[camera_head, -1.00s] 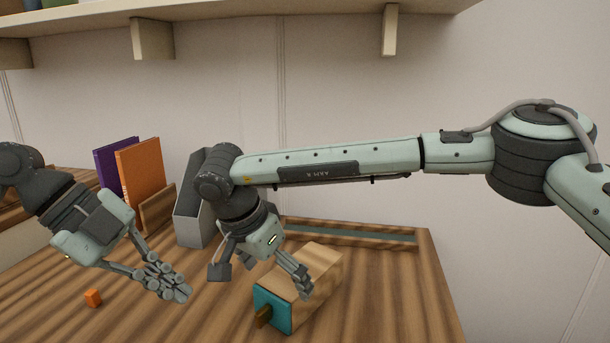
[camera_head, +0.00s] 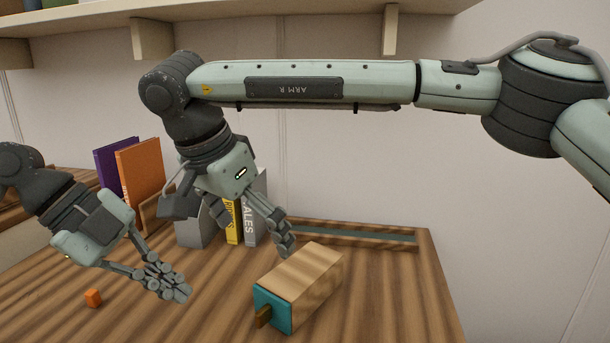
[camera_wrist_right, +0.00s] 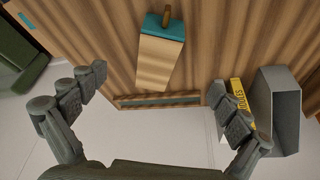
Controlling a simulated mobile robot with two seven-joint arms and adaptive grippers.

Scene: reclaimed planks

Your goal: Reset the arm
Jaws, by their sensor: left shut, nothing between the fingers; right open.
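My right arm reaches across the upper part of the head view. Its right gripper (camera_head: 254,236) is open and empty, pointing down above the desk, behind and left of the wooden box. In the right wrist view the two fingers of the right gripper (camera_wrist_right: 158,84) are spread wide with nothing between them. My left gripper (camera_head: 174,288) is shut and empty, low over the desk at the left. The wooden box (camera_head: 302,277) has a teal end with a brown tab; it also shows in the right wrist view (camera_wrist_right: 152,63), apart from the fingers.
Purple (camera_head: 112,163) and orange (camera_head: 141,172) books stand at the back left. A grey holder (camera_head: 190,230) with yellow and grey books stands partly behind the right gripper. A shelf (camera_head: 260,12) hangs above.

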